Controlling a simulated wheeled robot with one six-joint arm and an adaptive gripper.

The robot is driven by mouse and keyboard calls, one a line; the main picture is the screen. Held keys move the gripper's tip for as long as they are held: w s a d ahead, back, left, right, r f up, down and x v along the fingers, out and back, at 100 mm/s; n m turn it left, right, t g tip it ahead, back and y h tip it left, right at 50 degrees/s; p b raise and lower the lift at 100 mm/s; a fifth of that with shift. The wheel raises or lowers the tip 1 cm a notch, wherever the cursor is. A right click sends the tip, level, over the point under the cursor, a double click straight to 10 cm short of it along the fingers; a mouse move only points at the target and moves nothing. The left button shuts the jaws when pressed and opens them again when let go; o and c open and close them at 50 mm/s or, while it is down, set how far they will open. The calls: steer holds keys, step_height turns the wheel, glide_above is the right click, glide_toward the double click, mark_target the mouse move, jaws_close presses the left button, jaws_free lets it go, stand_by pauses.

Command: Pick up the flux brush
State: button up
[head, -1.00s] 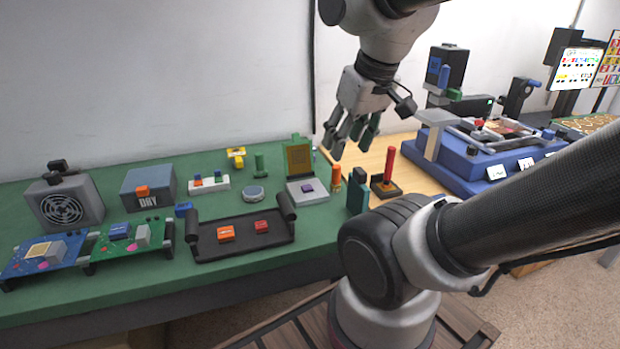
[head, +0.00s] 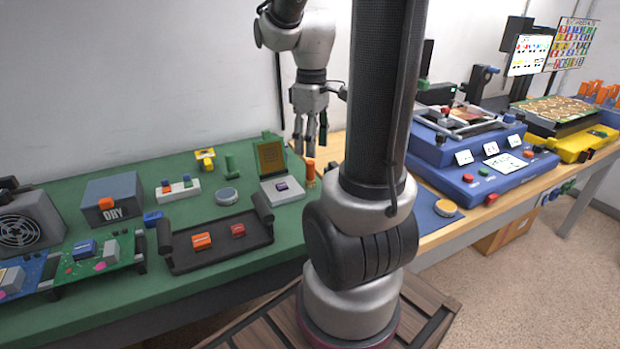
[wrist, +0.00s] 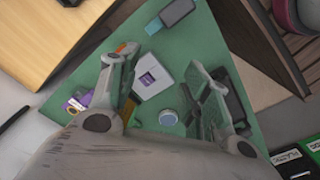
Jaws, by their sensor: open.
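I cannot tell for certain which thing is the flux brush. An orange upright cylinder (head: 310,172) stands at the right end of the green mat, just below my gripper in the head view. In the wrist view an orange bit (wrist: 121,47) shows beside the left finger, partly hidden by it. My gripper (head: 310,146) points down, open and empty, above the mat's back right part. In the wrist view my gripper (wrist: 160,75) has its fingers wide apart, with the pale pad and purple chip (wrist: 149,80) visible between them.
A dark tray (head: 215,251) with orange and red blocks lies in front. A green stub (head: 230,163), a round tin (head: 227,196) and an upright brown panel (head: 271,158) stand nearby. A blue fixture (head: 470,181) is right. My arm hides the bench between.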

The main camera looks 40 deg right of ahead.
mark_target(310, 162)
steer(key=w+d+f+n, duration=0.1)
steer(key=w+n, duration=0.1)
steer(key=n, duration=0.2)
steer(key=w+d+f+n, duration=0.1)
steer(key=w+d+n, duration=0.1)
steer(key=n, duration=0.2)
steer(key=w+d+f+n, duration=0.1)
steer(key=d+n, duration=0.1)
steer(key=n, duration=0.2)
steer(key=shift+w+f+n, duration=0.4)
step_height(310, 162, down, 8)
steer(key=shift+w+r, duration=0.15)
jaws_close()
